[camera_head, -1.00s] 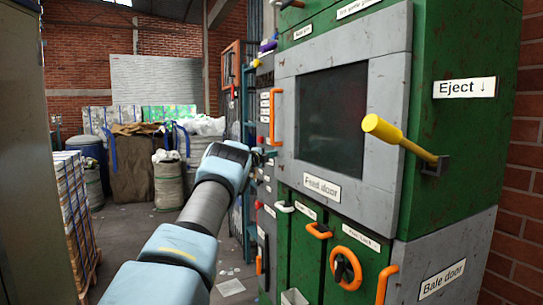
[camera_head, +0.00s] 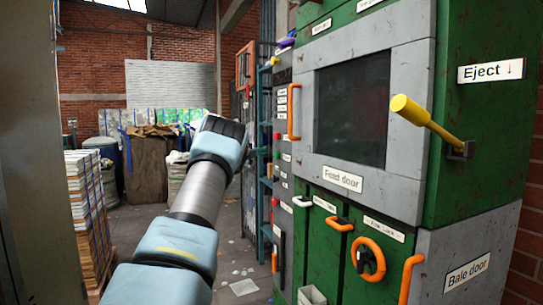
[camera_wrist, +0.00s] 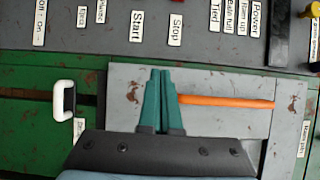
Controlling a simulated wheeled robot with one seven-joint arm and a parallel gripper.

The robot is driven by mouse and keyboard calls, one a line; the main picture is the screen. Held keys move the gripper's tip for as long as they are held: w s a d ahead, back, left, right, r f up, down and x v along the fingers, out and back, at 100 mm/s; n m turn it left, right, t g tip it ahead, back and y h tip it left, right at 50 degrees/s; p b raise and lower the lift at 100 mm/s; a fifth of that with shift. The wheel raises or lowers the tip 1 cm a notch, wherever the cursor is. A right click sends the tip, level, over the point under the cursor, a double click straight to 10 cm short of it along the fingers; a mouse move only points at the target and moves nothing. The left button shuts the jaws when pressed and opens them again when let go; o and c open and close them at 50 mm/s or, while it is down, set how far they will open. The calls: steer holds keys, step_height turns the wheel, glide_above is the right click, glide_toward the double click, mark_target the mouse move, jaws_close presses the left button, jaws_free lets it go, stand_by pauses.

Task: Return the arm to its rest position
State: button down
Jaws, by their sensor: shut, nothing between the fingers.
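My arm (camera_head: 195,200) reaches forward from the bottom of the head view, left of the green machine. Its dark wrist end (camera_head: 226,127) points away from me, and the fingers are hidden there. In the wrist view my gripper (camera_wrist: 161,72) has its two teal fingers together with nothing between them. They appear in front of the grey feed door frame, beside its orange handle (camera_wrist: 225,101). I cannot tell the exact gap, but no contact shows.
The green machine (camera_head: 445,100) fills the right, with a yellow eject lever (camera_head: 425,118) and orange handwheel (camera_head: 369,258) sticking out. A grey control panel (camera_head: 283,150) stands beyond it. A pallet stack (camera_head: 88,215) stands left. Floor between is mostly clear, with scattered paper.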

steer(key=s+a+n+t+y, duration=0.2)
steer(key=s+a+n+y, duration=0.2)
steer(key=a+n+y, duration=0.45)
steer(key=s+a+f+n+g+y+p, duration=0.1)
steer(key=s+a+f+n+g+y, duration=0.1)
steer(key=s+a+f+n, duration=0.35)
steer(key=s+f+n+g, duration=0.3)
steer(key=s+f+g, duration=0.1)
steer(key=s, duration=1.1)
steer(key=s+d+f+n+g+y, duration=0.1)
steer(key=s+f+n+g, duration=0.3)
steer(key=s, duration=1.2)
steer(key=s+d+f+n+g, duration=0.1)
steer(key=s+f+n+g, duration=0.2)
steer(key=s, duration=1.3)
step_height(320, 180, down, 2)
steer(key=shift+s+f+n+g+p, duration=0.1)
steer(key=shift+s+n+g+p, duration=0.1)
steer(key=shift+n+g+p, duration=0.35)
steer(key=shift+w, duration=0.15)
